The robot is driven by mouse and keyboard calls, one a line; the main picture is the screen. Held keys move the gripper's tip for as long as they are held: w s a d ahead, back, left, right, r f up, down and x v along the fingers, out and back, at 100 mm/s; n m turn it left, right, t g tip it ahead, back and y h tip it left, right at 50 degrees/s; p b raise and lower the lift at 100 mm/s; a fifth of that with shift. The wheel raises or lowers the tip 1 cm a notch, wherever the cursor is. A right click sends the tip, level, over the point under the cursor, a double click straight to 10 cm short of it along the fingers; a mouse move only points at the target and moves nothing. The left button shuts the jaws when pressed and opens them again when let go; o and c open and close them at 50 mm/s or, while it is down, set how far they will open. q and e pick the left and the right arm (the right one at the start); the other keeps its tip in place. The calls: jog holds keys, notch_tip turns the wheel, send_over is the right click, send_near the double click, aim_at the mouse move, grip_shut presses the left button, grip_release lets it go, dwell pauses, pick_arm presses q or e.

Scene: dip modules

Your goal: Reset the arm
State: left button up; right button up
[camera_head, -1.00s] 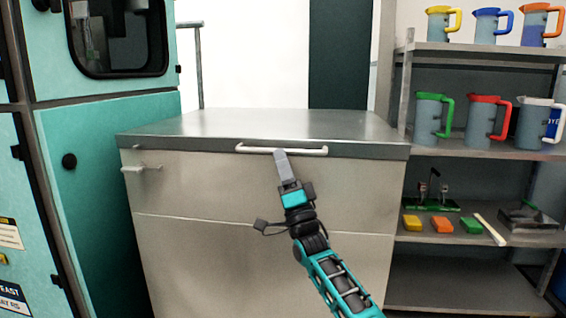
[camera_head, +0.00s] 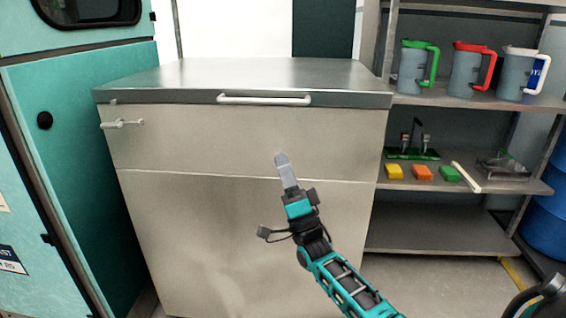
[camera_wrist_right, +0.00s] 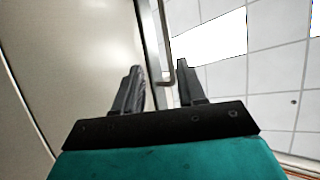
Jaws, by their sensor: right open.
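My right arm comes in from the lower right in the head view. Its right gripper (camera_head: 284,162) is in front of the metal cabinet's (camera_head: 230,240) front face, below the white bar handle (camera_head: 264,100) of the lid. In the right wrist view the right gripper (camera_wrist_right: 160,85) has its two dark fingers apart, with nothing held between them. The handle (camera_wrist_right: 168,45) shows beyond the fingertips there, and I cannot tell how far off it is. My left gripper is not in view.
A teal machine (camera_head: 90,150) stands at the left. A shelf rack (camera_head: 440,238) at the right holds jugs, including a green-handled jug (camera_head: 413,68) and a red-handled jug (camera_head: 465,72), and small coloured blocks (camera_head: 422,172). The steel cabinet top (camera_head: 240,76) is bare.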

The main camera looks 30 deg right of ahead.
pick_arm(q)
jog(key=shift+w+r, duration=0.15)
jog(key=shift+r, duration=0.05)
pick_arm(e)
jog(key=shift+y, duration=0.3)
jog(key=s+a+f+n+g+y, duration=0.5)
jog(key=a+f+n+g, duration=0.4)
jog(key=a+f, duration=0.6)
jog(key=s+a+f+n+g, duration=0.3)
jog(key=s+f+g, duration=0.15)
jog(key=s, duration=0.35)
jog(key=s+a+f+n+g, duration=0.4)
jog(key=s+f, duration=0.1)
jog(key=s, duration=0.4)
pick_arm(q)
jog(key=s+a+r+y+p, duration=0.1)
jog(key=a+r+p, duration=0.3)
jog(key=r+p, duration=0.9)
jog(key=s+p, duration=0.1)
jog(key=p, duration=0.6)
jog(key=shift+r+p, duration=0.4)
pick_arm(e)
jog(key=d+r, duration=0.2)
jog(key=r, duration=0.5)
jog(key=s+d+r+h, duration=0.1)
jog(key=d+r, duration=0.1)
jog(key=r, duration=0.5)
jog(key=shift+s+d+r+m+h, duration=0.15)
jog(key=shift+d+m+h, duration=0.15)
